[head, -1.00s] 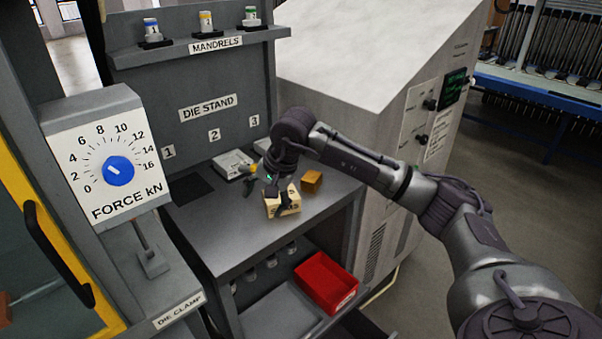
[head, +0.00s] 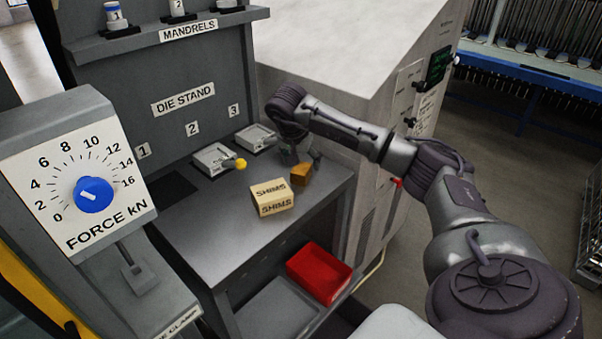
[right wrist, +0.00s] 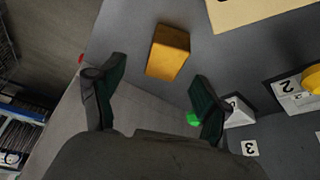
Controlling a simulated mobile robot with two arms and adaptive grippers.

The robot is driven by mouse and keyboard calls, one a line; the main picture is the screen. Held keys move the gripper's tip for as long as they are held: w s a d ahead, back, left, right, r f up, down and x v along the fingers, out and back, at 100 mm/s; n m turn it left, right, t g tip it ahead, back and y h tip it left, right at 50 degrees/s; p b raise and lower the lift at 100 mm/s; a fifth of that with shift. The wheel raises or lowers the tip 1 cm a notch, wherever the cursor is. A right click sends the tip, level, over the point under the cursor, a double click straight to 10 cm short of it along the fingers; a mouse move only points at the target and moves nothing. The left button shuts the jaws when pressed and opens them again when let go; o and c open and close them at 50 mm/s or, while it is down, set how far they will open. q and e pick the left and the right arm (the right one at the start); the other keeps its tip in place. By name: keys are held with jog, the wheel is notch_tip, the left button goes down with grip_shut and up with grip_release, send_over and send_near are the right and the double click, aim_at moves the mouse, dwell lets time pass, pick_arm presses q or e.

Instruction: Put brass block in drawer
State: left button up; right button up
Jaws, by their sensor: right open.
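The brass block (head: 300,174) is a small golden-brown block on the grey bench top, right of the shims box. It shows whole in the right wrist view (right wrist: 168,52). My right gripper (head: 308,160) is at the block in the head view and partly overlaps it. In the right wrist view its two fingers (right wrist: 152,80) are spread and empty, with the block ahead of and between them, not gripped. I cannot make out a drawer clearly in either view. My left gripper is not in view.
A shims box (head: 270,197) sits just left of the block. Two die holders, one at label 2 (head: 212,160) and one at label 3 (head: 256,139), stand at the bench's back. A red bin (head: 318,273) is on the lower shelf. The bench's front left is clear.

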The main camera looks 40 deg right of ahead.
aim_at(301, 167)
jog(key=shift+p+x, duration=0.3)
jog(key=shift+x, duration=0.65)
jog(key=x, duration=0.2)
jog(key=shift+w+f, duration=0.3)
jog(key=shift+f, duration=0.3)
jog(key=shift+c, duration=0.2)
grip_shut()
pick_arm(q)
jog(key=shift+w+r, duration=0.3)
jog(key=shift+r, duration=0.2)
pick_arm(e)
jog(key=shift+w+d+r, duration=0.1)
jog(key=shift+w+r, duration=0.05)
